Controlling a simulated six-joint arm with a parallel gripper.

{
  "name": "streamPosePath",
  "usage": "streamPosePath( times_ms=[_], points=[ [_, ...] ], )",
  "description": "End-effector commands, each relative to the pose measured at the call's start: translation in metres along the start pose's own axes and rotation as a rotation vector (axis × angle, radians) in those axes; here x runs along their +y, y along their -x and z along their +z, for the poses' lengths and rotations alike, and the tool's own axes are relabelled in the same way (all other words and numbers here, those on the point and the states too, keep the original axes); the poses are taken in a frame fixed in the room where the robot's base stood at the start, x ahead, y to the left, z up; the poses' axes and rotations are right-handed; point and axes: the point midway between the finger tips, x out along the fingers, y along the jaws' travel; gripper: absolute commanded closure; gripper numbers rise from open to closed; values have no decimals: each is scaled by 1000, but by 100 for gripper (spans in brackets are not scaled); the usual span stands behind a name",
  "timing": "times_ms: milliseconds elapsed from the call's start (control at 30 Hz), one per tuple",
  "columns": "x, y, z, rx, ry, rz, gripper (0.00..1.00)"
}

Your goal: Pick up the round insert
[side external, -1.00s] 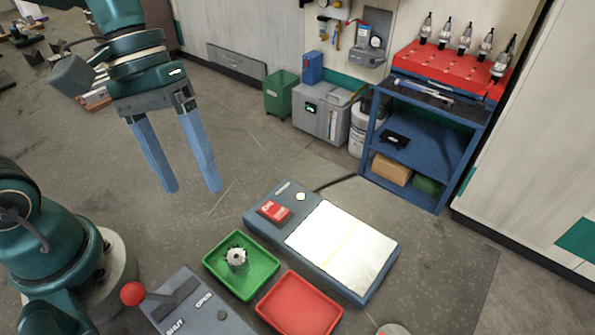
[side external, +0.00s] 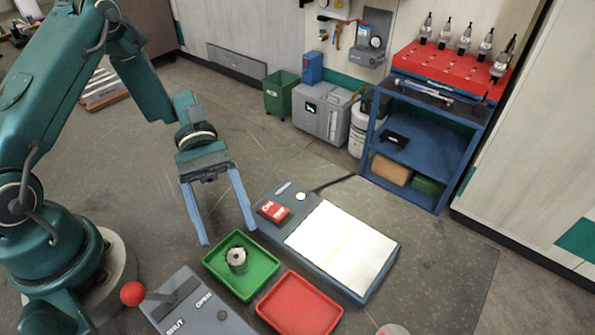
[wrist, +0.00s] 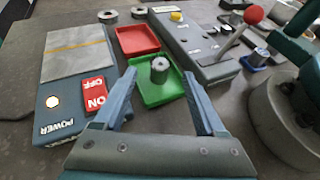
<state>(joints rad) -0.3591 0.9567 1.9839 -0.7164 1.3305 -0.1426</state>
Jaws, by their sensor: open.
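The round insert (side external: 236,257) is a small grey metal cylinder with a hole in its top. It stands upright in the green tray (side external: 212,268), and it also shows in the wrist view (wrist: 159,69). My gripper (side external: 229,237) is open and empty, with its two long blue fingers pointing down above and just behind the green tray in the side view. In the wrist view, the insert appears between the spread fingertips (wrist: 160,75), beyond them and not touched.
A red tray (side external: 300,305) sits beside the green one. A light panel with a power switch (side external: 274,211) lies close behind. A lever box marked SHUT and OPEN (side external: 222,316) with a red knob (side external: 132,293) stands at the front. A blue shelf (side external: 425,150) is farther off.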

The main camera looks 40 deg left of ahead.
Motion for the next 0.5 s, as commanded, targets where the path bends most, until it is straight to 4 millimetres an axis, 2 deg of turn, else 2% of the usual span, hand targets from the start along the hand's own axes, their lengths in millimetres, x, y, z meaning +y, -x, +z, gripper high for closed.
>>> streamPosePath(
  times_ms=[233, 500],
  points=[
    [-1, -32, 1, -1, 1, -6, 27],
    [-1, -44, 0, 3, 0, -3, 27]
  ],
)
